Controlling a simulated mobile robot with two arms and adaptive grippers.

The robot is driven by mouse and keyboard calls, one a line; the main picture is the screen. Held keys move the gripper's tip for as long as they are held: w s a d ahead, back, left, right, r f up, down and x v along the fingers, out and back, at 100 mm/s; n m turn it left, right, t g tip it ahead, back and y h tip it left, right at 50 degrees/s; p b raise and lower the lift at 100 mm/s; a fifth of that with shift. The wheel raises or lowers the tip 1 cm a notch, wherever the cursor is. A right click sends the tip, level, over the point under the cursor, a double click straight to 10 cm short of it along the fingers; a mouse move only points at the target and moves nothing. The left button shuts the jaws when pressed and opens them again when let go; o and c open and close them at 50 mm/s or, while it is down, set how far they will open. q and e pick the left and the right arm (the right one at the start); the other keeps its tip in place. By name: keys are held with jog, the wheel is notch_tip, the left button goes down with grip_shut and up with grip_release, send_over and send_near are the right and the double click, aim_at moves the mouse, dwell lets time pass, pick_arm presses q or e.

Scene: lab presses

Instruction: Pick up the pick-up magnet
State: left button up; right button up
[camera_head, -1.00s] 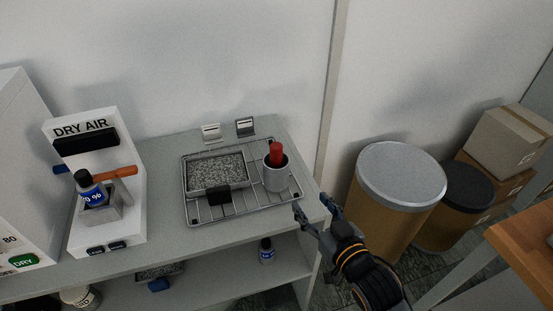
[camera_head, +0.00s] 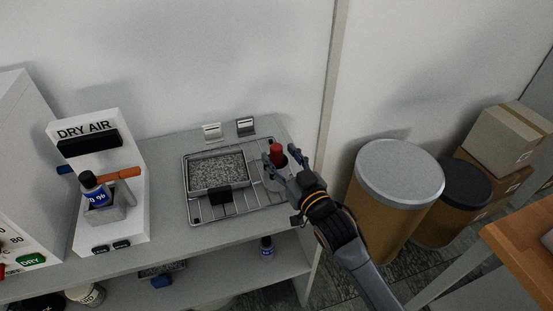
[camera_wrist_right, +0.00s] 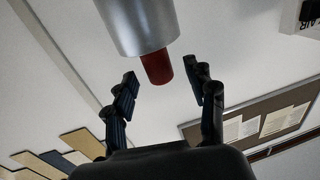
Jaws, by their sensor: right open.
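My left gripper is not in view.
The wire rack (camera_head: 237,207) also holds a tray of grey granules (camera_head: 216,171). Two small metal holders (camera_head: 245,127) stand behind it. The dry air station (camera_head: 82,132) with a bottle is at the left. Drums (camera_head: 400,165) stand right of the bench.

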jog(key=shift+x, duration=1.55)
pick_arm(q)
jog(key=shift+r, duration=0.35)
pick_arm(e)
jog(key=shift+c, duration=0.2)
jog(key=c, duration=1.1)
jog(key=shift+o, duration=0.2)
jog(key=shift+r, duration=0.1)
